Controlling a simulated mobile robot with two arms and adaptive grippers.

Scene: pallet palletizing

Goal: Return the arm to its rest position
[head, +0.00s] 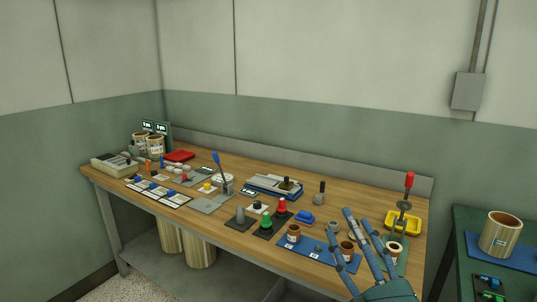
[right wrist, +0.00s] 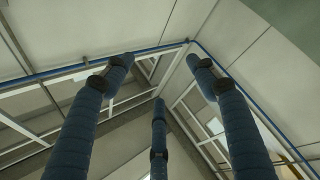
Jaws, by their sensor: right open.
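My right gripper (head: 358,240) is in the lower right of the head view, in front of the right part of the workbench. Its blue fingers are spread, point upward, and hold nothing. In the right wrist view the same fingers (right wrist: 158,100) stand apart against the ceiling and upper walls, with nothing between them. The gripper hides part of the blue mat and bench behind it. My left gripper is not in the head view.
A wooden workbench (head: 335,195) carries several small parts, a blue mat (head: 318,252), a yellow tray (head: 418,222) and a red-handled press (head: 409,185). A green table (head: 470,222) with a large striped cylinder (head: 500,234) stands at right. Open air surrounds the fingers above.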

